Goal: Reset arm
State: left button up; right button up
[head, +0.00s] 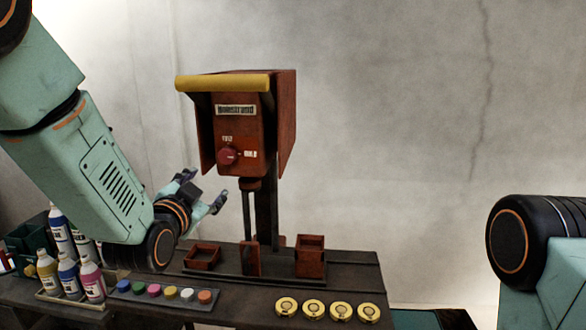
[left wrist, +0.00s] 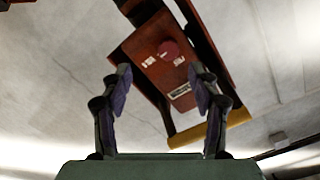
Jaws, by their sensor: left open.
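In the head view my left arm comes in from the upper left. Part of my right arm shows at the lower right, but its gripper is out of view.
The dark bench (head: 250,309) carries several bottles (head: 68,274), a row of coloured caps (head: 154,290) and several yellow round tins (head: 313,309). Small red boxes (head: 203,257) and (head: 310,262) stand at the machine's foot. The space right of the machine is open.

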pick_arm(q)
jog(key=s+f+n+g+b, duration=0.25)
jog(key=s+f, duration=0.25)
jog(key=f, duration=0.5)
jog(key=s+f+n+g+b, duration=0.1)
jog(key=s+f+n+g, duration=0.15)
jog(key=s+f, duration=0.55)
jog(key=s+f+n+g+b, duration=0.1)
jog(key=s+f+g, duration=0.25)
jog(key=f, duration=0.85)
jog(key=s+f+n+g+b, duration=0.1)
jog(key=s+f+g+b, duration=0.3)
jog(key=s+f, duration=0.7)
jog(key=s+f+n+g+b, duration=0.1)
jog(key=s+f+g+b, duration=0.2)
jog(key=s+f, duration=0.8)
jog(key=s+g, duration=0.1)
jog(key=s, duration=0.4)
jog(key=shift+s+a+f+g+y+b, duration=0.25)
jog(key=shift+s+f+g+y+b, duration=0.05)
jog(key=shift+s+f+g+b, duration=0.05)
